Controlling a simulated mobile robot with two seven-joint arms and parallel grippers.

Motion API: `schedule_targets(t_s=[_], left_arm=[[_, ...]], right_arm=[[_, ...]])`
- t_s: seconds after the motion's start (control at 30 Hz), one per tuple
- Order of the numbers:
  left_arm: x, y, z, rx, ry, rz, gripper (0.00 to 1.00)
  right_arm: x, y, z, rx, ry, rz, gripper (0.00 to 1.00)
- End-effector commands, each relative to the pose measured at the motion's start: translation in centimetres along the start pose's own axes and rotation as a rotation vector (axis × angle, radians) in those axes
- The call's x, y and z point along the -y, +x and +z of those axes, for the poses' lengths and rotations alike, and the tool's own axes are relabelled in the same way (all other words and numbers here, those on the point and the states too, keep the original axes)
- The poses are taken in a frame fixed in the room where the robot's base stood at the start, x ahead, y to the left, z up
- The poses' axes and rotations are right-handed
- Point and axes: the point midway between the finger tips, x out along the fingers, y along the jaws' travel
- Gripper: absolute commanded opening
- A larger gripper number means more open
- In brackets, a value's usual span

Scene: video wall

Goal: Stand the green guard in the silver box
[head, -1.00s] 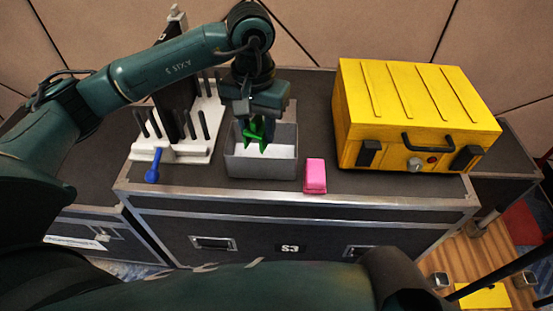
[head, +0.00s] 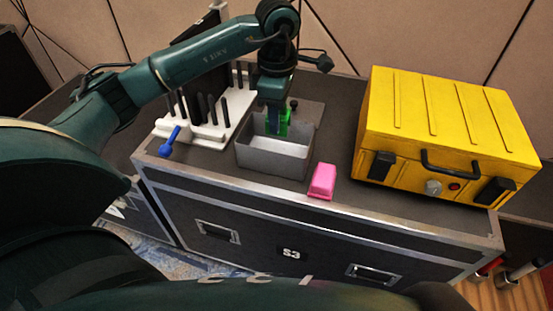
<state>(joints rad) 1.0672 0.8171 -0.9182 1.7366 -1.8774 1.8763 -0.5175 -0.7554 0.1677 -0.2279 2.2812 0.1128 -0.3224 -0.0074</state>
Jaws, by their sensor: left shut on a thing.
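The silver box (head: 268,159) is an open-topped grey tray on the dark case top, left of centre. The green guard (head: 285,122) is a small bright green piece at the back right part of the box. My left gripper (head: 278,122) is shut on the guard and points down over the box's rear. The gripper hides part of the guard, and the box's front wall hides the inside floor, so I cannot tell whether the guard touches the bottom. My right gripper does not show.
A pink block (head: 322,181) lies right of the box near the front edge. A yellow case (head: 440,130) fills the right side. A white rack with black pegs (head: 203,128) and a blue tool (head: 169,143) stand left of the box. The dark case top (head: 345,135) is bare between box and yellow case.

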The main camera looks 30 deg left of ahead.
Motion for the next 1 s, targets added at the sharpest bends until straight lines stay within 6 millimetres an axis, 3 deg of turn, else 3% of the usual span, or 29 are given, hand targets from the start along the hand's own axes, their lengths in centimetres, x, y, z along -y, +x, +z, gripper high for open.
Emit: schedule_targets(t_s=[0.3, 0.5, 0.67, 1.0], left_arm=[[-2.2, 1.6, -3.2, -0.001, -0.947, -0.003, 0.14], [-3.0, 2.0, -4.6, -0.002, -1.353, -0.003, 0.14], [-3.3, 2.5, -5.0, -0.004, -1.494, -0.004, 0.14], [-3.3, 7.9, -5.1, -0.004, -1.514, -0.005, 0.14]], right_arm=[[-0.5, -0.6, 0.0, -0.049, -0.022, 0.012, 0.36], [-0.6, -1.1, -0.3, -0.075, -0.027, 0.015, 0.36], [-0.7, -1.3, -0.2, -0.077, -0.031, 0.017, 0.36], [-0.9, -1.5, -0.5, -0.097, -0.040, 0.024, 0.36]])
